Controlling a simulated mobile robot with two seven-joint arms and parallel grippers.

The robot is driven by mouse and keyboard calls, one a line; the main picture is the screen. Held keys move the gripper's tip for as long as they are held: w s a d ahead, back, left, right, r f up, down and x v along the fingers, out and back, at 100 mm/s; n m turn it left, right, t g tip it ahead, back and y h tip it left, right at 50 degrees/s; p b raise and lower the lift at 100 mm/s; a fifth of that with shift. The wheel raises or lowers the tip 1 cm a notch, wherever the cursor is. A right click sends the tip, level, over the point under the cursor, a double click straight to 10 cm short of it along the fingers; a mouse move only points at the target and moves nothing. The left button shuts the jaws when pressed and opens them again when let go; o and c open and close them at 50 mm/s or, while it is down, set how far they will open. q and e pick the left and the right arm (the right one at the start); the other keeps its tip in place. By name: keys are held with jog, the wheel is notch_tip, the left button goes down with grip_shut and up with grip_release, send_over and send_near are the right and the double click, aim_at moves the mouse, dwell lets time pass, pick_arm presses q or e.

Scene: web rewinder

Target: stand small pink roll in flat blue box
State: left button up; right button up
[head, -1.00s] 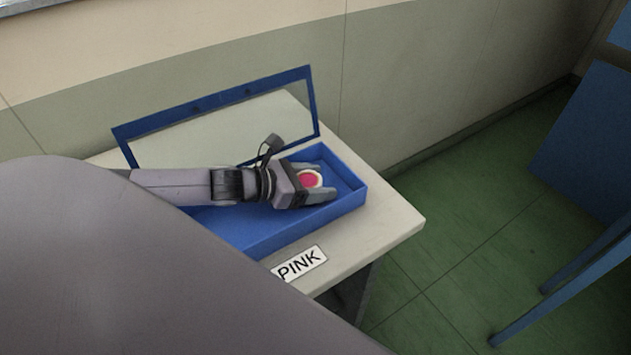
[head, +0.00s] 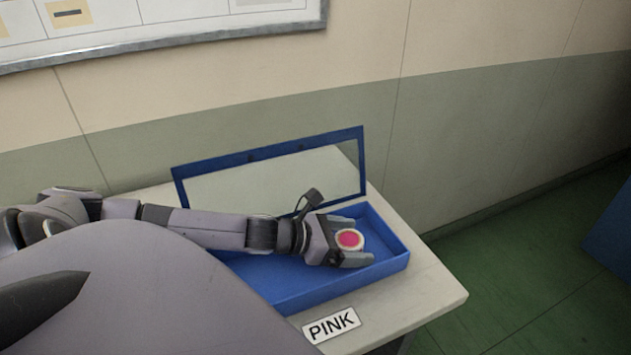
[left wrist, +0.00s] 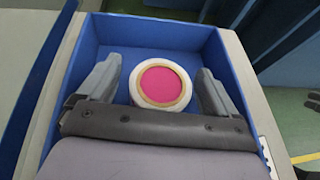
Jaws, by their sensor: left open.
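The small pink roll (head: 350,240) stands upright inside the flat blue box (head: 300,291), near its right end. It shows a pink round top with a tan and white rim. In the left wrist view the roll (left wrist: 161,84) sits between the two fingers with a gap on each side, and the box wall (left wrist: 150,32) runs behind it. My left gripper (head: 354,242) is open around the roll; its fingers (left wrist: 160,90) are inside the box. The box lid with a clear window (head: 275,180) stands open at the back. My right gripper is not seen.
The box rests on a pale table (head: 432,296) with a PINK label (head: 331,325) at its front edge. A wall (head: 480,140) rises behind the table. Green floor and a blue structure (head: 612,240) lie to the right.

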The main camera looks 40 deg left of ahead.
aim_at(343, 240)
pick_arm(q)
jog(key=shift+v, duration=2.4)
jog(key=shift+p+v, duration=0.45)
jog(key=shift+v, duration=0.9)
jog(key=shift+p+v, duration=0.8)
jog(key=shift+v, duration=0.7)
jog(key=shift+d, duration=0.15)
